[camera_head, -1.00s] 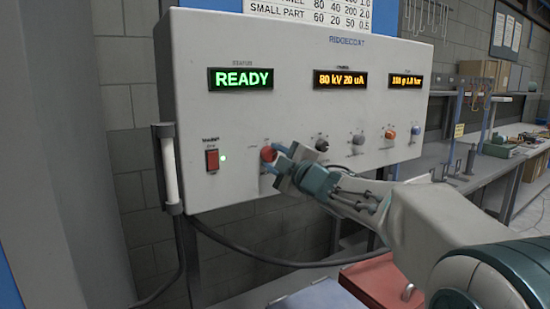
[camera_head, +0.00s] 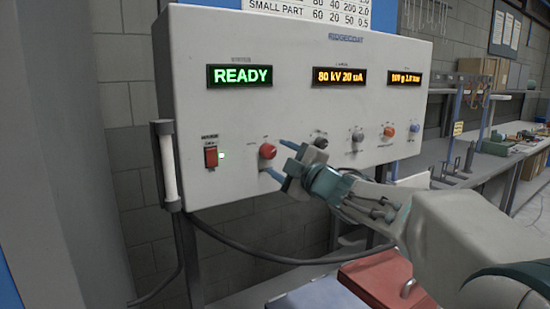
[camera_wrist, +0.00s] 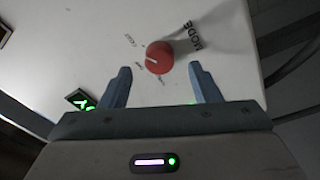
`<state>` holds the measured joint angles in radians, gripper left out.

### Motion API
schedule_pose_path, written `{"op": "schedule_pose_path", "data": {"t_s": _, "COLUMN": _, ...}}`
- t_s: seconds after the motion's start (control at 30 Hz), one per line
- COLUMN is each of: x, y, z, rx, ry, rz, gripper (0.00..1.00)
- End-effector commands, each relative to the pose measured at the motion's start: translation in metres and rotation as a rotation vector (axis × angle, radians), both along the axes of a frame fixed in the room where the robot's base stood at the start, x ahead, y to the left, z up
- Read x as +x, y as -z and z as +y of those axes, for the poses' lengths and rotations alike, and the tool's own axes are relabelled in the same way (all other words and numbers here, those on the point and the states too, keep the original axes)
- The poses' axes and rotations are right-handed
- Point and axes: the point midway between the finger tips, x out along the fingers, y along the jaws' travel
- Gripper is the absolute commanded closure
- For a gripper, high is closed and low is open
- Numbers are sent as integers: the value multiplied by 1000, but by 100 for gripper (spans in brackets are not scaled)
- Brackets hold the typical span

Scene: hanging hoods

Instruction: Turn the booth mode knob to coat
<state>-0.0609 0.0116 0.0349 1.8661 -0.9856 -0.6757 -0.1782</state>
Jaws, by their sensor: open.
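The red mode knob (camera_head: 267,151) is on the front of the white control box, right of the red rocker switch. It also shows in the wrist view (camera_wrist: 159,57), below and left of the word MODE. Its white pointer line is on the knob's left side there, pointing left. Small labels sit to its upper left, lower left and below, too small to read surely. My gripper (camera_head: 277,158) is open and empty, just off the panel to the right of the knob. In the wrist view my gripper's fingertips (camera_wrist: 160,68) stand on either side below the knob, apart from it.
The control box (camera_head: 225,115) shows a green READY display (camera_head: 240,76). A lit rocker switch (camera_head: 211,157) is left of the knob. A black knob (camera_head: 321,142) and other small knobs are to the right. A red box (camera_head: 378,280) lies below.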

Motion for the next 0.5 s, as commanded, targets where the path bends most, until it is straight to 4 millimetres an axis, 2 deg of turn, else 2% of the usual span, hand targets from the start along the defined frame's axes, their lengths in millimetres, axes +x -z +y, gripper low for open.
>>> {"op": "schedule_pose_path", "data": {"t_s": 0.1, "x": -23, "y": 2, "z": -17, "rx": -1, "ry": 3, "rz": -2, "gripper": 43}}
{"op": "schedule_pose_path", "data": {"t_s": 0.3, "x": -56, "y": 6, "z": -43, "rx": 0, "ry": 3, "rz": -1, "gripper": 43}}
{"op": "schedule_pose_path", "data": {"t_s": 0.5, "x": -77, "y": 9, "z": -59, "rx": -1, "ry": 2, "rz": 0, "gripper": 43}}
